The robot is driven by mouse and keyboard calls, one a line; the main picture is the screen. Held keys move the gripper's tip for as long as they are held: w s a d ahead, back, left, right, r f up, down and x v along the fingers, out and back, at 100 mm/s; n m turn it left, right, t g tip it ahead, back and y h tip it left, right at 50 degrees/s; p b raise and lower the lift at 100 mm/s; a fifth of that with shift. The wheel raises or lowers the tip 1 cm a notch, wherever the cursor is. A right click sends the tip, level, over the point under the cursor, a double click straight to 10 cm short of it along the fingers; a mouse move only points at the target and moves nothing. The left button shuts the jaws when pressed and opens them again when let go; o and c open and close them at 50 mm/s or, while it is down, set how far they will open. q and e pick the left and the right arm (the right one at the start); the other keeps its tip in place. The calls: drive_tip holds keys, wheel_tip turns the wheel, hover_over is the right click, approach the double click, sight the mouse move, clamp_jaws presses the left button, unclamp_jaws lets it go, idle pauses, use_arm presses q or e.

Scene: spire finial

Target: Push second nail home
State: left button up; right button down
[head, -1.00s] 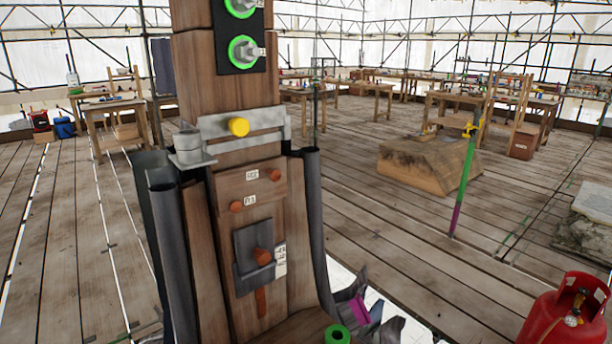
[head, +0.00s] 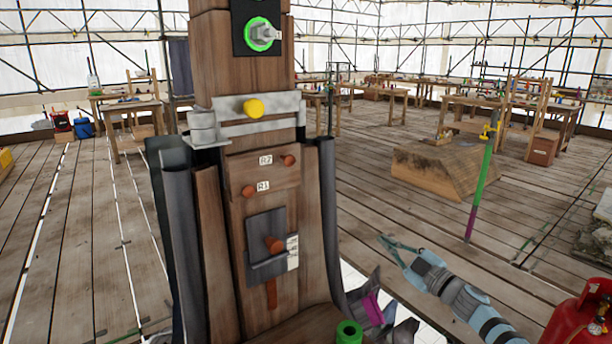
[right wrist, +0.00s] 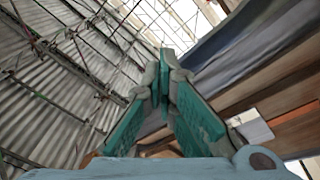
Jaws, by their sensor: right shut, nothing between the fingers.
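The wooden post (head: 240,60) stands upright at left centre in the head view. A board on it carries two copper-coloured nail heads: one by label R1 (head: 248,191) and one by label R2 (head: 288,160), higher and further right. How far each nail sticks out cannot be told. My right gripper (head: 385,241) is right of the post, apart from it and lower than both nails. In the right wrist view its teal fingers (right wrist: 166,65) meet at the tips, shut and empty. Both nails are hidden in that view. My left gripper is not in view.
Below the nails are a dark plate with a copper-coloured peg (head: 273,243) and a scale. Grey curled sheets (head: 334,225) flank the post. A yellow knob (head: 253,108) sits on the metal band above. A red gas cylinder (head: 578,318) stands at lower right.

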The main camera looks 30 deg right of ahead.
drive_tip(key=a+r+n+y, duration=0.3)
drive_tip(key=r+n+y, duration=0.2)
drive_tip(key=r, duration=0.6)
drive_tip(key=n+g+y+b, duration=0.2)
drive_tip(key=n+g+y, duration=0.4)
drive_tip(key=n+g, duration=0.5)
approach(289, 161)
drive_tip(key=s+d+n+t, duration=0.1)
drive_tip(key=s+n+t, duration=0.1)
drive_tip(key=s, duration=0.7)
drive_tip(key=w+a+f+p, duration=0.1)
drive_tip(key=w+a+p, duration=0.6)
drive_tip(key=w+p, duration=0.2)
drive_tip(key=shift+w+a+p, duration=0.3)
drive_tip(key=shift+w+a, duration=0.1)
drive_tip(key=shift+w, duration=0.35)
drive_tip(key=shift+f, duration=0.1)
